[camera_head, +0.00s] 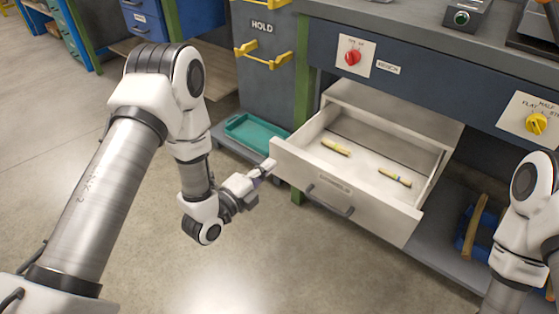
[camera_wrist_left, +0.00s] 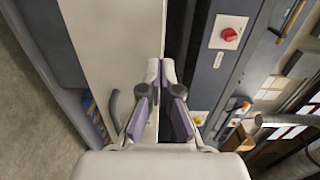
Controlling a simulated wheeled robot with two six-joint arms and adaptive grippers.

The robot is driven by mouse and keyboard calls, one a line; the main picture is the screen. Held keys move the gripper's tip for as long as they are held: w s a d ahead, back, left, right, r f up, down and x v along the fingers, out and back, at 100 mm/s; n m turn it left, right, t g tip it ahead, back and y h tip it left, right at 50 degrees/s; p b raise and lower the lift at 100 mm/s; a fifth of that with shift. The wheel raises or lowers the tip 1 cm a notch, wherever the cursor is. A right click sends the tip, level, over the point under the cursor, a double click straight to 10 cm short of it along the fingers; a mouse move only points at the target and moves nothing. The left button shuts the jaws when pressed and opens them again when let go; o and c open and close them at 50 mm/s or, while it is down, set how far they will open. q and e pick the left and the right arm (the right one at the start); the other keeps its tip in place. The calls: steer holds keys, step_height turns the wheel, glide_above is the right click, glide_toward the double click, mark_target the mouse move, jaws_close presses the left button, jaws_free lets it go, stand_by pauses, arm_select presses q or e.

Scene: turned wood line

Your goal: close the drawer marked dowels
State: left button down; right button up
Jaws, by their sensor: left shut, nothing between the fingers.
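The pale drawer (camera_head: 390,207) stands pulled out from under the workbench, with a small label above its dark handle (camera_head: 328,202); I cannot read the label clearly. Two short, light wooden pieces lie inside, one on the left (camera_head: 335,147) and one on the right (camera_head: 395,177). My left gripper (camera_head: 266,170) is shut and empty at the left end of the drawer front. In the left wrist view, its fingertips (camera_wrist_left: 160,70) overlap the pale drawer panel (camera_wrist_left: 115,40); I cannot tell whether they touch it. My right gripper is out of view.
A red knob (camera_head: 352,58) and a yellow knob (camera_head: 537,124) sit on the bench front. A grey cabinet marked HOLD (camera_head: 262,75) with yellow handles stands left of the drawer. A teal tray (camera_head: 235,130) lies low behind my left gripper. Floor before the drawer is clear.

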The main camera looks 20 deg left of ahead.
mark_target(286, 151)
arm_select(q)
steer(key=b+x, duration=0.1)
steer(key=x, duration=0.3)
steer(key=shift+w+d+f, duration=0.1)
steer(key=shift+w, duration=0.1)
steer(key=shift+w+d, duration=0.1)
steer(key=shift+w, duration=0.2)
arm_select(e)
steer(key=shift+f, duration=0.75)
